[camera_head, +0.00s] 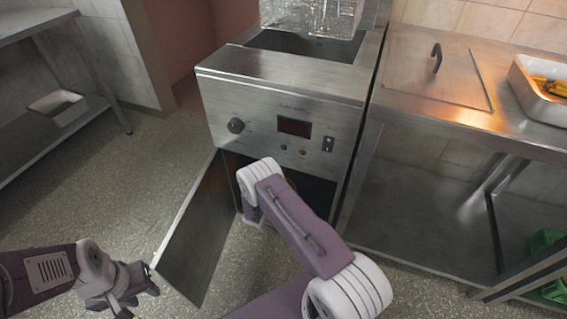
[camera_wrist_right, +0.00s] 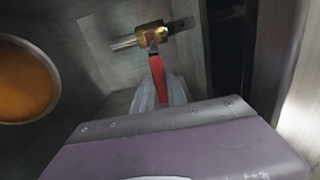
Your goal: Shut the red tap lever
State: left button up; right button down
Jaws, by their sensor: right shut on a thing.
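The red tap lever (camera_wrist_right: 157,78) hangs down from a brass valve (camera_wrist_right: 150,36) on a metal pipe in the right wrist view. My right gripper (camera_wrist_right: 160,98) has its pale fingers shut on the lower part of the lever. In the head view my right arm reaches into the open cabinet under the fryer (camera_head: 285,105), and its gripper, the lever and the valve are hidden there. My left gripper (camera_head: 140,290) is at the lower left of the head view, outside the cabinet and in front of its door; its jaw opening is unclear.
The cabinet door (camera_head: 195,240) stands open to the left of my right arm. A round orange-filled opening or vessel (camera_wrist_right: 25,82) is at the left of the wrist view. A steel counter (camera_head: 430,85) with a tray (camera_head: 540,100) is to the right. The floor at left is clear.

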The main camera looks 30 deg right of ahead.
jog(key=shift+r+n, duration=0.1)
jog(key=shift+n, duration=0.2)
jog(key=c, duration=1.3)
grip_release()
jog(key=p+v, duration=0.3)
jog(key=v, duration=0.6)
